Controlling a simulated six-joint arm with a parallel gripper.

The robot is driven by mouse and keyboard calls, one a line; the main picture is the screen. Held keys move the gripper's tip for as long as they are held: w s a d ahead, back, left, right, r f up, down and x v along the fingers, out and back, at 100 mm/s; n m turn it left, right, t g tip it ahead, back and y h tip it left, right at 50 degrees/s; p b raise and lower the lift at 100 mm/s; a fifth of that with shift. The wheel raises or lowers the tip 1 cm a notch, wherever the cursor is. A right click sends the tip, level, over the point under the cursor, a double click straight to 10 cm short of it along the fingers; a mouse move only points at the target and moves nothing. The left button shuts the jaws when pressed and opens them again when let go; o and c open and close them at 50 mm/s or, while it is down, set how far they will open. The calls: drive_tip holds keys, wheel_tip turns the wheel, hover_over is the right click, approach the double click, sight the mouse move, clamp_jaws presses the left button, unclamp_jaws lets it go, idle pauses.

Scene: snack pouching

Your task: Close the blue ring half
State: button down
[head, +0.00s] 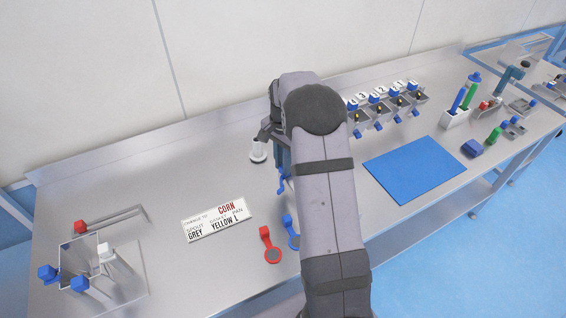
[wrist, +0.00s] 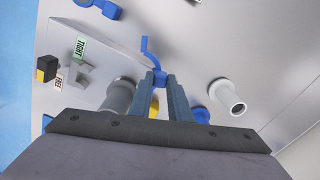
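My gripper (wrist: 160,83) points away from the wrist camera, with its two fingertips close together around a blue knob. The knob joins a bent blue arm (wrist: 147,50), which appears to be part of the blue ring half and reaches out beyond the fingertips. In the head view, this blue piece (head: 282,180) shows just left of my arm, and the arm hides most of the gripper. A grey cylinder (wrist: 118,95) stands left of the fingers. A yellow part (wrist: 153,106) and another blue part (wrist: 201,115) show partly behind the fingers.
A white flanged spout (wrist: 228,97) lies right of the fingers. In the head view, a red handled tool (head: 270,246), a blue one (head: 291,232), and a sign (head: 216,220) lie nearby. A blue mat (head: 415,170) is at right.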

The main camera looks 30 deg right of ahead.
drive_tip(key=shift+s, duration=0.1)
drive_tip(key=n, duration=0.1)
drive_tip(key=s+n, duration=0.1)
drive_tip(key=n, duration=0.2)
drive_tip(key=shift+s+d+r, duration=0.1)
drive_tip(key=shift+s+d, duration=0.2)
drive_tip(key=shift+s, duration=0.05)
drive_tip(key=shift+s+d+n, duration=0.25)
drive_tip(key=shift+s+n, duration=0.05)
drive_tip(key=shift+n, duration=0.6)
drive_tip(key=shift+s+d+n, duration=0.2)
drive_tip(key=shift+s+n, duration=0.1)
drive_tip(key=shift+n, duration=0.6)
drive_tip(key=shift+s+d+n, duration=0.25)
drive_tip(key=shift+s+n, duration=0.05)
drive_tip(key=shift+n, duration=0.6)
drive_tip(key=c, duration=1.6)
unclamp_jaws()
drive_tip(key=shift+c, duration=0.2)
drive_tip(key=shift+a, duration=0.1)
